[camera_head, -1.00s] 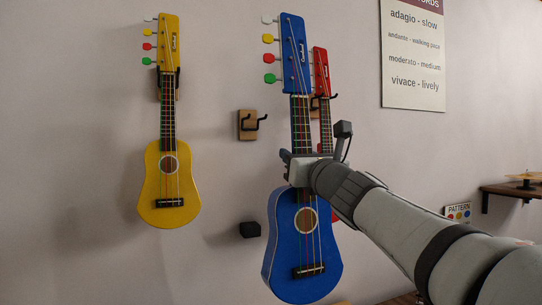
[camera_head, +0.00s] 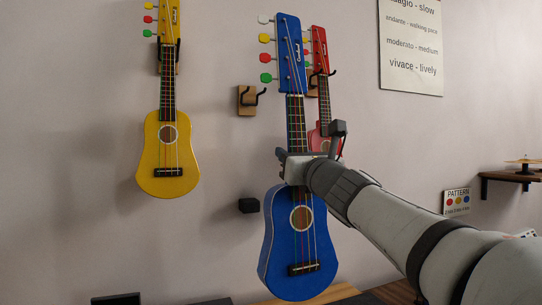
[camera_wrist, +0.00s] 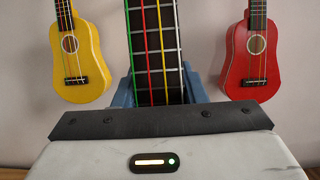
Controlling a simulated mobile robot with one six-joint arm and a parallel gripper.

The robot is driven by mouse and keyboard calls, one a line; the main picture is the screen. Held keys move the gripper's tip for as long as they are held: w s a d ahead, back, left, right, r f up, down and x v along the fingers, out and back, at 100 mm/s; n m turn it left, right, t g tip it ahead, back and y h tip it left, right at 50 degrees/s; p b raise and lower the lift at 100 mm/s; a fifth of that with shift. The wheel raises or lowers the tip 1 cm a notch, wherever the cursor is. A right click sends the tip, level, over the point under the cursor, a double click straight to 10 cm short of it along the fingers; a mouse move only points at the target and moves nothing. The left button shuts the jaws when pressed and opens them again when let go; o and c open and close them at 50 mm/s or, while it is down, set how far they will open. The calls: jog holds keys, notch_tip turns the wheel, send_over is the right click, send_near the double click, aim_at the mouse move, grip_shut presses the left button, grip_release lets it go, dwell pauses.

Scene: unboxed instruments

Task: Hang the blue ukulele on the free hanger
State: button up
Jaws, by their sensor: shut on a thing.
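The blue ukulele (camera_head: 284,246) hangs upright in my gripper (camera_head: 292,168), head up, in front of the wall. My gripper is shut on its neck, just above the body; the wrist view shows the fretted neck (camera_wrist: 155,50) rising from the jaws. The free hanger (camera_head: 247,100), a black hook on a wooden block, is on the wall to the left of the blue ukulele's neck.
A yellow ukulele (camera_head: 168,155) hangs on a hanger at left, and a red ukulele (camera_head: 322,80) hangs at right, partly behind the blue one. A black block (camera_head: 249,205) sticks out from the wall below the free hanger. A shelf (camera_head: 512,177) is far right.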

jog(key=w+a+r+p, duration=0.4)
jog(key=w+r+p, duration=0.55)
jog(key=w, duration=0.35)
jog(key=w+a+f+p, duration=0.1)
jog(key=w, duration=0.3)
jog(key=w+a+f+p, duration=0.1)
jog(key=w, duration=0.4)
jog(key=w+a+f+p, duration=0.1)
jog(key=w, duration=0.4)
jog(key=shift+a+f, duration=0.15)
jog(key=shift+a, duration=0.25)
jog(key=shift+w+p, duration=0.3)
jog(key=shift+w, duration=0.1)
dwell(0.5)
jog(key=shift+f+b, duration=0.15)
jog(key=shift+b, duration=0.4)
dwell(0.9)
jog(key=o, duration=1)
jog(key=shift+c, duration=0.2)
jog(key=shift+o, duration=0.6)
jog(key=shift+f, duration=0.15)
